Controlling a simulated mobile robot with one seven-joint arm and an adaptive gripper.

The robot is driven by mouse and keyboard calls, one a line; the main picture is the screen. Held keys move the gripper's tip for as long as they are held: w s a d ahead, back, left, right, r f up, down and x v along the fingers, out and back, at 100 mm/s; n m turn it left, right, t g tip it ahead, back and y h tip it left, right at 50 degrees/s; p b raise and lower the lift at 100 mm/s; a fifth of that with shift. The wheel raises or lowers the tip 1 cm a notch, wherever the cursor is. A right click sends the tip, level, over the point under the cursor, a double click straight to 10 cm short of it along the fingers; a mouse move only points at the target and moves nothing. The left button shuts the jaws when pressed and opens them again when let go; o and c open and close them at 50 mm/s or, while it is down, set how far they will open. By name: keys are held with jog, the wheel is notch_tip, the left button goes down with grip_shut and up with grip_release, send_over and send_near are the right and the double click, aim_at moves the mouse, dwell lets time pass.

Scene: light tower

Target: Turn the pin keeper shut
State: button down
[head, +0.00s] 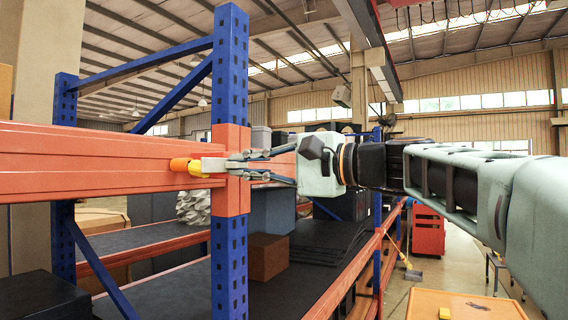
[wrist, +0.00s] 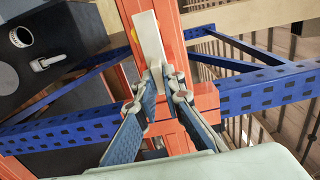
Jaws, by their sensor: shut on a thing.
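The pin keeper is a pale grey-white flat piece (head: 213,165) at the joint of the orange beam and the blue upright. It points left along the beam in the head view. An orange pin end (head: 180,164) and a yellow part (head: 196,169) show at its left end. In the wrist view the keeper (wrist: 149,38) stretches away from me along the orange beam. My gripper (head: 240,165) reaches in from the right and is shut on the keeper's near end. In the wrist view the fingertips (wrist: 163,84) meet around it and partly hide that end.
The blue upright (head: 229,100) and orange beam (head: 90,160) stand close to my fingers. Below are dark shelves with a brown box (head: 268,256) and black sheets (head: 328,240). A red cabinet (head: 428,231) stands on the open floor at right.

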dwell(0.3)
jog(key=c, duration=2)
grip_release()
jog(key=shift+c, duration=0.2)
